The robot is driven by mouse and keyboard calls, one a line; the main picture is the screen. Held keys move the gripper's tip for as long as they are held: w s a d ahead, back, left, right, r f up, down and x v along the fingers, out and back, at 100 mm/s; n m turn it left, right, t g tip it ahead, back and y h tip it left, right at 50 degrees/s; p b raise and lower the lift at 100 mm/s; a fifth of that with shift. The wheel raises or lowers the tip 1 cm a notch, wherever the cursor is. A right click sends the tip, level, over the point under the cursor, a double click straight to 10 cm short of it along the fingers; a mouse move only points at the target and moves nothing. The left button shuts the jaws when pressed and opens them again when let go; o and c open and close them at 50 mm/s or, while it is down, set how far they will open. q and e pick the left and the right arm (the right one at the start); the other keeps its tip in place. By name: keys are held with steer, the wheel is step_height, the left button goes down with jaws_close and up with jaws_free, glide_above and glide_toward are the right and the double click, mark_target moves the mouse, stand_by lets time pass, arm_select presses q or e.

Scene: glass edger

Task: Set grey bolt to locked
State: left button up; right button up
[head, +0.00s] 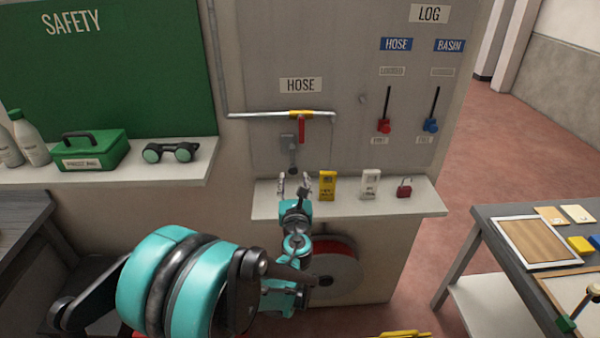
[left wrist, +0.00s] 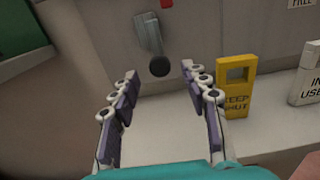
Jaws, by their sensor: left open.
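The grey bolt (head: 290,143) is on the grey panel below the HOSE sign, with a grey plate and a handle that hangs down to a dark round knob. In the left wrist view the grey bolt (left wrist: 149,34) is at the top centre, its black knob (left wrist: 159,66) facing me. My left gripper (head: 294,186) is open just below and in front of the knob. In the left wrist view its two fingers (left wrist: 161,95) stand apart on either side of the knob's line, with nothing between them. My right gripper is not in view.
A yellow pipe valve with a red handle (head: 301,130) is just above right of the bolt. A yellow tag block (head: 327,186), a white block (head: 370,184) and a red padlock (head: 404,188) stand on the shelf (head: 432,204) to the right.

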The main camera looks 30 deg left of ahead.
mark_target(293, 171)
arm_select(q)
steer(key=b+x, duration=0.1)
steer(key=x, duration=0.5)
steer(key=shift+s, duration=0.1)
